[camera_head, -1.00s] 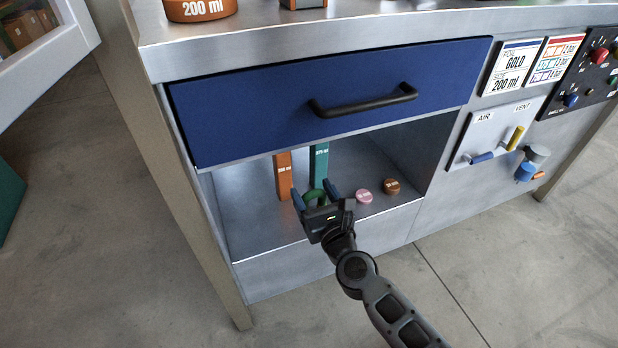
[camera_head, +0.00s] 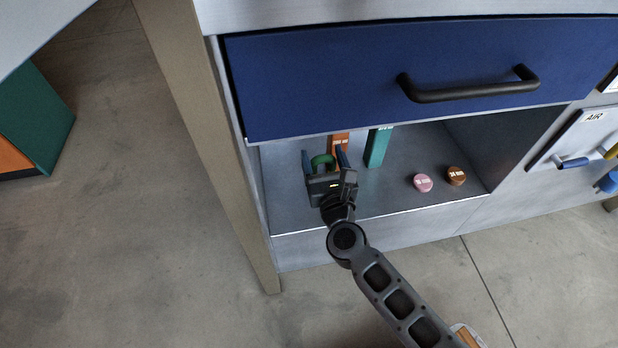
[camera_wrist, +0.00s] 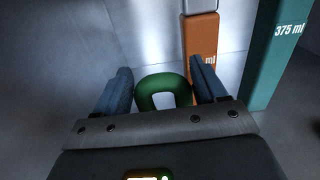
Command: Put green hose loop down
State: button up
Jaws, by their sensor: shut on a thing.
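The green hose loop (camera_head: 323,161) is between the two blue-grey fingers of my gripper (camera_head: 325,160), inside the open shelf under the blue drawer. In the wrist view the green loop (camera_wrist: 164,92) stands as an arch between the fingertips of my gripper (camera_wrist: 163,84), with its lower part hidden by the gripper body. My gripper is shut on the loop. I cannot tell whether the loop touches the shelf floor (camera_head: 395,200).
An orange post (camera_head: 340,143) and a teal post (camera_head: 377,147) stand just behind and right of my gripper. A pink cap (camera_head: 423,182) and a brown cap (camera_head: 456,175) lie farther right. The blue drawer (camera_head: 330,85) hangs above. The shelf's left wall is close.

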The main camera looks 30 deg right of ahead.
jog(key=a+f+b, duration=0.1)
jog(key=f, duration=0.1)
jog(key=w+a+f+b, duration=0.1)
jog(key=a+f, duration=0.1)
jog(key=a+f+b, duration=0.1)
jog(key=f, duration=0.1)
jog(key=shift+w+a+f, duration=0.15)
jog(key=shift+f, duration=0.25)
jog(key=shift+r, duration=0.1)
jog(key=o, duration=1.1)
jog(key=p+v, duration=0.1)
jog(key=v, duration=1.1)
